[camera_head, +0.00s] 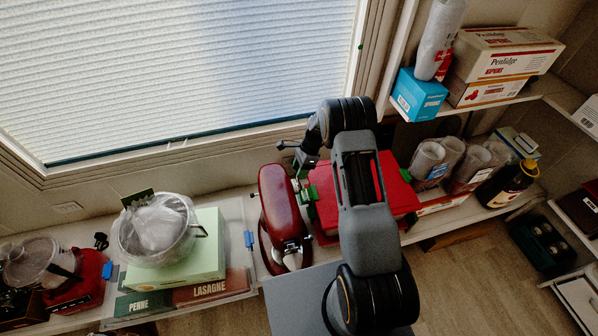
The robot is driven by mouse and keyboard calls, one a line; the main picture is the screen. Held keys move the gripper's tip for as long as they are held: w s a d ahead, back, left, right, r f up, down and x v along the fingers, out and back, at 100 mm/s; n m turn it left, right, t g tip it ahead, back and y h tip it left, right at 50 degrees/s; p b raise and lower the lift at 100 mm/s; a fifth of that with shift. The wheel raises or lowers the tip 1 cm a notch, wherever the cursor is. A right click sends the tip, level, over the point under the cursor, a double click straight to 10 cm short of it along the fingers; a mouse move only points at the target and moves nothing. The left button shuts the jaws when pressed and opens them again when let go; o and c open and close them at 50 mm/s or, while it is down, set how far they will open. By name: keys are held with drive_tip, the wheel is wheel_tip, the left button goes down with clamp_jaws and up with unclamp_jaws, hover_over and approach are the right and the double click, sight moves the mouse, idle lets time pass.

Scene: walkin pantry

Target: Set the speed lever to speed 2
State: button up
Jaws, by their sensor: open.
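My gripper (303,168) is open, near the mixer's rear right side and partly hidden by my own wrist. I cannot tell whether it touches the mixer. I see nothing held in it.
A red box (396,187) lies right of the mixer, partly behind my arm. A clear-covered bowl (158,231) sits on a pale green box (208,250) to the left. Open floor (470,285) lies front right.

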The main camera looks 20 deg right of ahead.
drive_tip(key=shift+a+f, duration=0.15)
drive_tip(key=shift+f, duration=0.2)
drive_tip(key=shift+s, duration=0.1)
clamp_jaws()
